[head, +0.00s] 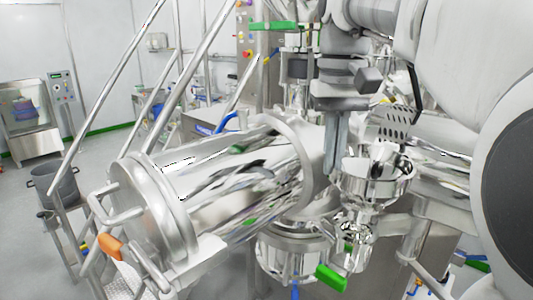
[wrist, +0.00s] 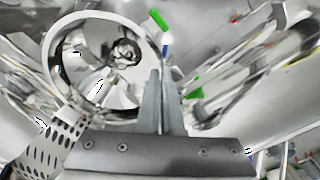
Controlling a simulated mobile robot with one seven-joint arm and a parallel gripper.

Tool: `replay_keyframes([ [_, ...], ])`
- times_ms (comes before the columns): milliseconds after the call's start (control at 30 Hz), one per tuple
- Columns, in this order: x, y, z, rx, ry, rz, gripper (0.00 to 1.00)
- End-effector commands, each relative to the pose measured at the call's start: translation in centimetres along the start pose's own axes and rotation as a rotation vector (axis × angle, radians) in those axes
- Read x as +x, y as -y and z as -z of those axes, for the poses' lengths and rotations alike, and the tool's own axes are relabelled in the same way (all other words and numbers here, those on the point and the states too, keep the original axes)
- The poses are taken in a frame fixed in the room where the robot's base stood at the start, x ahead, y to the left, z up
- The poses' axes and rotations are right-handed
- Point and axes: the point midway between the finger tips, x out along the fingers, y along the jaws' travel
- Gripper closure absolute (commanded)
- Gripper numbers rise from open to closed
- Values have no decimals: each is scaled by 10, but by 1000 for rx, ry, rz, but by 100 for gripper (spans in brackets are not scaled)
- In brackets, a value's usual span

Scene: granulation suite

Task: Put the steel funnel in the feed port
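The steel funnel (head: 372,188) is a shiny, wide-mouthed cone right of the big horizontal drum in the head view. In the wrist view its round mouth (wrist: 72,62) faces the camera, with the dark reflective throat inside. My gripper (head: 335,152) points down at the funnel's left rim. In the wrist view my gripper's fingers (wrist: 160,80) are close together with the rim between them, one finger inside the mouth and one outside. Steel fittings (head: 352,238) show just below the funnel. I cannot tell which part is the feed port or whether the funnel touches it.
The polished drum (head: 230,180) fills the middle left. A perforated steel piece (head: 392,126) stands close behind the funnel, and a green handle (head: 331,278) sits below it. Railings (head: 110,95) and a grey bucket (head: 55,185) are at left. Open floor shows at far left.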

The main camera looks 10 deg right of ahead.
Motion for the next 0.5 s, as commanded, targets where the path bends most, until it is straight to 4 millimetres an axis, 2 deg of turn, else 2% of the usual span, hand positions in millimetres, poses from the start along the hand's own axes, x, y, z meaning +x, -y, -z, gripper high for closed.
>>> replay_keyframes([
  [500, 41, 0, -1, 0, 1, 0, 100],
])
